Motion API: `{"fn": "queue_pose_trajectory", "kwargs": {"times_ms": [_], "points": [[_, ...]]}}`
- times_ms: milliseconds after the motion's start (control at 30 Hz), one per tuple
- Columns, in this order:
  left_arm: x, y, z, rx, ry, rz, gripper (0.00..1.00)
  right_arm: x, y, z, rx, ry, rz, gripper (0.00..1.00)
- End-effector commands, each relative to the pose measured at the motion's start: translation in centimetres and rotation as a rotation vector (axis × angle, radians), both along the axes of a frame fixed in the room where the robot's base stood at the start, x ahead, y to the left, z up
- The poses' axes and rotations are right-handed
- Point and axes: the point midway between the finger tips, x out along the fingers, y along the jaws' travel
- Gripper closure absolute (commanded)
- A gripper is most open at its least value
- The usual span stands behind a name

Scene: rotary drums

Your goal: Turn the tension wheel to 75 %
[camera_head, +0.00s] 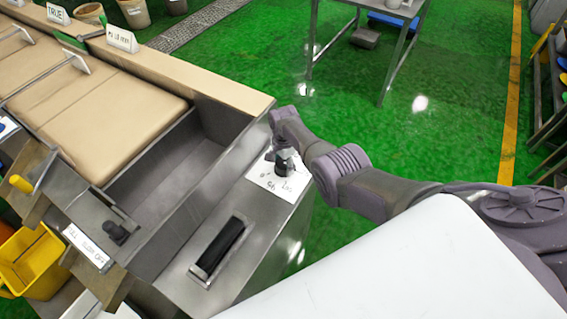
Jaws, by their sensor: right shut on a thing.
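My right gripper (284,153) reaches in from the right and is shut on a small dark knob (282,168). The knob stands on a white plate (268,183) with dark markings, at the far corner of the metal housing. The markings are too small to read surely, and the gripper covers part of the knob, so its setting cannot be told. A black wheel or bar (220,246) sits in a slot on the housing's top, nearer to me. No readable label shows which is the tension wheel. My left gripper is not in view.
The metal housing (185,275) adjoins a long machine with beige padded surfaces (95,110). Another black knob (115,232), a yellow-tipped lever (21,184) and a yellow bin (32,262) are at left. A metal table stands at the back. The green floor (450,130) is largely clear.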

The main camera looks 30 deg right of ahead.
Motion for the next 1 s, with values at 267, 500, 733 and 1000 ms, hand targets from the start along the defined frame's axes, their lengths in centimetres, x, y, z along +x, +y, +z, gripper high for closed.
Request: {"fn": "queue_pose_trajectory", "kwargs": {"times_ms": [267,500,733,1000], "points": [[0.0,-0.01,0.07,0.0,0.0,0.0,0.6,0.09,-0.06,0.09,-0.002,-0.002,-0.075,0.75],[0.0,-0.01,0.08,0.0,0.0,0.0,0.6,0.11,-0.07,0.1,-0.003,-0.003,-0.087,0.75],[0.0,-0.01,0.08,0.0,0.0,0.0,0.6,0.13,-0.08,0.11,-0.003,-0.003,-0.086,0.75],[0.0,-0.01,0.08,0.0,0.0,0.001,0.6,0.07,-0.04,0.06,-0.001,-0.002,-0.085,0.15]]}}
